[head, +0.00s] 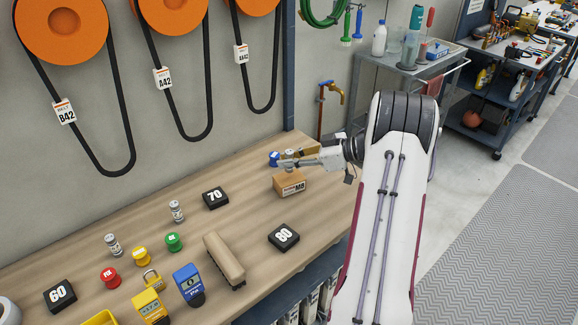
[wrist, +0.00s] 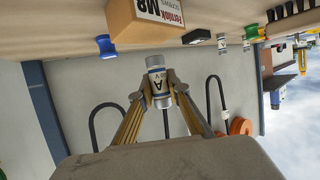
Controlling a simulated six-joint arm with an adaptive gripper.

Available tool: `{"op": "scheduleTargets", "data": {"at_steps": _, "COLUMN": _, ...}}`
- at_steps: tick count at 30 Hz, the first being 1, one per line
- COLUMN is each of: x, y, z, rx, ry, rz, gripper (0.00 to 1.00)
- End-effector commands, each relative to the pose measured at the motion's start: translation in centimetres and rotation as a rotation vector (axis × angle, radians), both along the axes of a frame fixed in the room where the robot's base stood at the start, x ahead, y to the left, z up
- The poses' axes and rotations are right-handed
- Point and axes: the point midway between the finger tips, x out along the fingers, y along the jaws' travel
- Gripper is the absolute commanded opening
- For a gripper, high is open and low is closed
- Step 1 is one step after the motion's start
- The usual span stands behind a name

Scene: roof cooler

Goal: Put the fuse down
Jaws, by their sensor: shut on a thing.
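My gripper (wrist: 157,92) is shut on a white and silver fuse (wrist: 156,76) marked with a black A, between its two fingertips. The wrist view is upside down, with the bench (wrist: 60,42) along its top. In the head view my gripper (head: 291,161) is at the far right end of the bench, behind a cardboard M8 box (head: 289,186). The held fuse is small there and partly hard to make out. I cannot tell whether it touches the bench. Two other fuses stand upright on the bench, one at the middle (head: 177,211) and one further left (head: 112,245).
A blue spool-shaped piece (head: 274,159) stands beside my gripper. Black blocks marked 70 (head: 215,198), 80 (head: 284,236) and 60 (head: 60,295) lie on the bench. Bare wood surrounds the 70 block.

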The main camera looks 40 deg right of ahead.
Motion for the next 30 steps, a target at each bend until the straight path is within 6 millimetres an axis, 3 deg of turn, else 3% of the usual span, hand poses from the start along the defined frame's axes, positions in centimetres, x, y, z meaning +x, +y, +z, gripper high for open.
{"op": "scheduleTargets", "data": {"at_steps": 7, "x": 0.0, "y": 0.0, "z": -2.3, "rx": 0.002, "ry": 0.001, "rz": -0.001, "gripper": 0.00}}
{"op": "scheduleTargets", "data": {"at_steps": 22, "x": 0.0, "y": 0.0, "z": -2.7, "rx": 0.001, "ry": 0.001, "rz": 0.000, "gripper": 0.00}}
{"op": "scheduleTargets", "data": {"at_steps": 23, "x": 0.0, "y": 0.0, "z": -2.6, "rx": 0.000, "ry": 0.000, "rz": -0.001, "gripper": 0.24}}
{"op": "scheduleTargets", "data": {"at_steps": 24, "x": 0.0, "y": 0.0, "z": -2.6, "rx": 0.000, "ry": 0.000, "rz": -0.001, "gripper": 0.33}}
{"op": "scheduleTargets", "data": {"at_steps": 30, "x": 0.0, "y": 0.0, "z": -2.6, "rx": 0.001, "ry": 0.001, "rz": 0.000, "gripper": 0.33}}
